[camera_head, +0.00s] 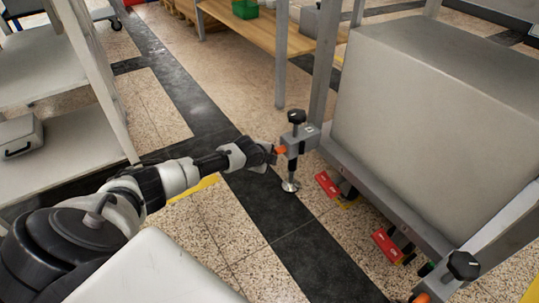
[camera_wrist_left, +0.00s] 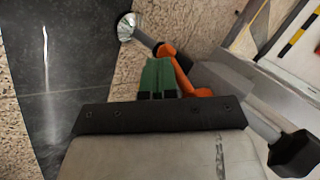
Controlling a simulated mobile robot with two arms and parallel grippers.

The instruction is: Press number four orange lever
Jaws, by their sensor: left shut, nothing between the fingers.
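In the left wrist view the lever (camera_wrist_left: 186,78) is bent and lies right beside my finger tips. My left gripper (camera_head: 273,156) reaches in from the left and ends at this lever. Its green fingers (camera_wrist_left: 158,78) are shut with nothing between them; they look close to or touching the lever, but I cannot tell which. No number is readable on the lever. My right gripper is not in view.
The clamp has a black knob (camera_head: 296,116) on top and a round metal foot (camera_head: 290,186) below. Red pedals (camera_head: 327,184) sit under the cart frame. Another black knob (camera_head: 463,265) is at the lower right. A large grey box (camera_head: 430,120) fills the cart. Shelves (camera_head: 60,140) stand left.

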